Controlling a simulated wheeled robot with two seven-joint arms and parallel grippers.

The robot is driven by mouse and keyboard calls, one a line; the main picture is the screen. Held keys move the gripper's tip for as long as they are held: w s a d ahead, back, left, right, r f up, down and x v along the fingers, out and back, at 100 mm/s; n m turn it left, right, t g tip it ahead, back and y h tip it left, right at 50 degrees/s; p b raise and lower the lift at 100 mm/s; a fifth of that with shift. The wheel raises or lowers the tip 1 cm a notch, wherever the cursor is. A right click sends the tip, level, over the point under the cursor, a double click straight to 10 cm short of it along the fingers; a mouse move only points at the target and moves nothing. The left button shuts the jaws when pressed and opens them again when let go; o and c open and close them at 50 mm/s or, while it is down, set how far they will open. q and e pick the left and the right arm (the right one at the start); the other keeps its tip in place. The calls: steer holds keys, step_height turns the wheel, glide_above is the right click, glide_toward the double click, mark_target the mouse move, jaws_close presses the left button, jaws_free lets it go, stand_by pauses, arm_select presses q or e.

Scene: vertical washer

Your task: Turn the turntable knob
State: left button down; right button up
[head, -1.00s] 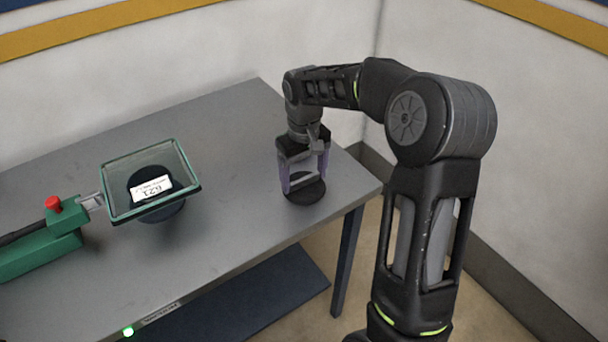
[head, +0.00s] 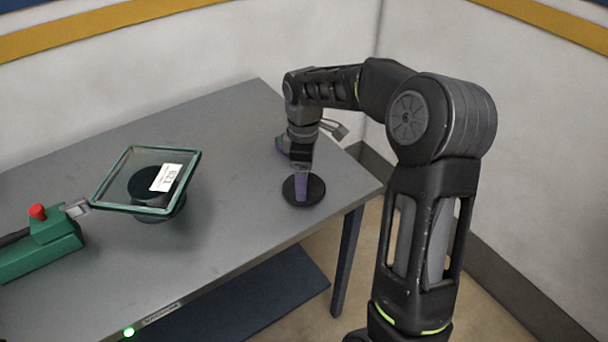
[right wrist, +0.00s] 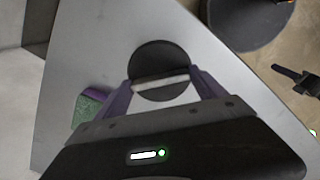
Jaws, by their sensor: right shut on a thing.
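The knob (head: 313,190) is a black disc with a pale bar across it, near the right end of the table. It also shows in the right wrist view (right wrist: 160,55). My right gripper (head: 301,196) comes down from above, its purple fingers shut on the two ends of the knob's bar (right wrist: 160,80). The turntable (head: 152,187) is a black round base, seen through a square glass plate with a green rim (head: 123,208) and a white label (head: 166,178). The plate sits at an angle. My left gripper is not in view.
A green device (head: 40,250) with a red button (head: 38,211) stands left of the turntable, its metal end close to the plate's corner. A green light (head: 129,331) shows on the table's front edge. The grey table (head: 230,150) is clear between turntable and knob.

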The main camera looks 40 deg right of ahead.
steer(key=shift+n, duration=0.6)
steer(key=o, duration=1.3)
steer(key=shift+r+b, duration=0.4)
steer(key=shift+r, duration=3.55)
